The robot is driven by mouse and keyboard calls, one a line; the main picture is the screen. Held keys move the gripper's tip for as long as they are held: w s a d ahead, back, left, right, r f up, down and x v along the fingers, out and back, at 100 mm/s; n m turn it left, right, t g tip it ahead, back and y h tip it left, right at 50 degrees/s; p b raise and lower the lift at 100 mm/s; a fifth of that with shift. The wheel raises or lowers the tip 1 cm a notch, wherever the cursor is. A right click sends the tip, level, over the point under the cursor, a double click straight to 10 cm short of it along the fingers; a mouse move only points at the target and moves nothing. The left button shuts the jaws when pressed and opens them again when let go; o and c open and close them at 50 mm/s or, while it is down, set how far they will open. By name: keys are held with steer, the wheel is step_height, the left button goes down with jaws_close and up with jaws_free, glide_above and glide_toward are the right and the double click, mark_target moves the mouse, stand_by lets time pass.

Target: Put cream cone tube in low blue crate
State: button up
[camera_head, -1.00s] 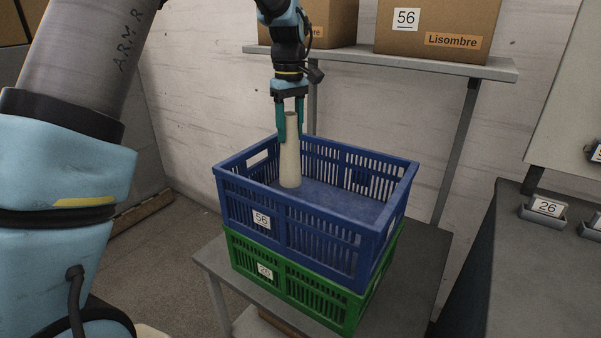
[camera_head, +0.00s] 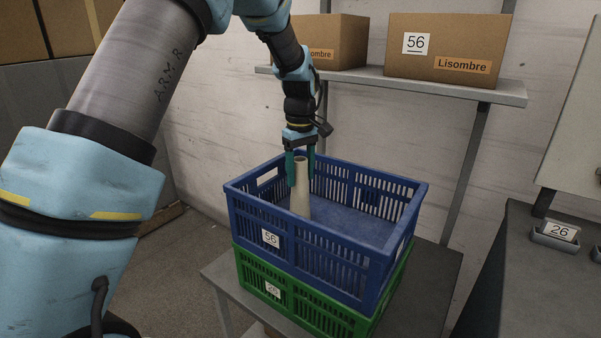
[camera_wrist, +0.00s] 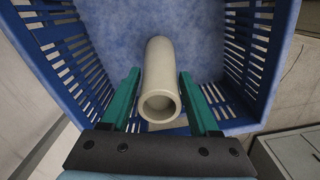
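The cream cone tube (camera_head: 301,198) stands about upright inside the blue crate (camera_head: 308,241), toward its left side. In the wrist view the tube (camera_wrist: 160,75) points away from me, its hollow end nearest. Its lower end appears to be at the crate floor, though contact is hard to tell. My gripper (camera_head: 301,184) is above the crate with its green fingers on either side of the tube's upper part. In the wrist view my gripper (camera_wrist: 160,84) shows narrow gaps between fingers and tube, so it looks slightly open around it.
The blue crate, labelled 56, sits on a green crate (camera_head: 300,301) on a grey table (camera_head: 432,285). Behind it, a wall shelf (camera_head: 420,86) holds cardboard boxes (camera_head: 445,48). A grey cabinet (camera_head: 520,275) stands at the right. The crate floor right of the tube is clear.

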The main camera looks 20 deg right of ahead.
steer(key=shift+o, duration=1.3)
steer(key=shift+r, duration=0.1)
step_height(320, 180, up, 12)
steer(key=shift+r+b, duration=0.1)
steer(key=shift+b, duration=0.75)
steer(key=a+f+m, duration=0.1)
steer(key=a+f, duration=0.2)
steer(key=a, duration=0.8)
steer(key=a+f, duration=0.4)
steer(key=a, duration=0.6)
steer(key=s+a+f+m, duration=0.1)
steer(key=s+a+f, duration=0.2)
steer(key=s+a, duration=0.2)
steer(key=s+a+f+m+t, duration=0.1)
steer(key=s+a+f, duration=0.2)
steer(key=s+a, duration=0.3)
steer(key=a, duration=0.4)
steer(key=shift+a+m+t, duration=0.3)
steer(key=shift+a, duration=0.05)
steer(key=shift+w, duration=0.1)
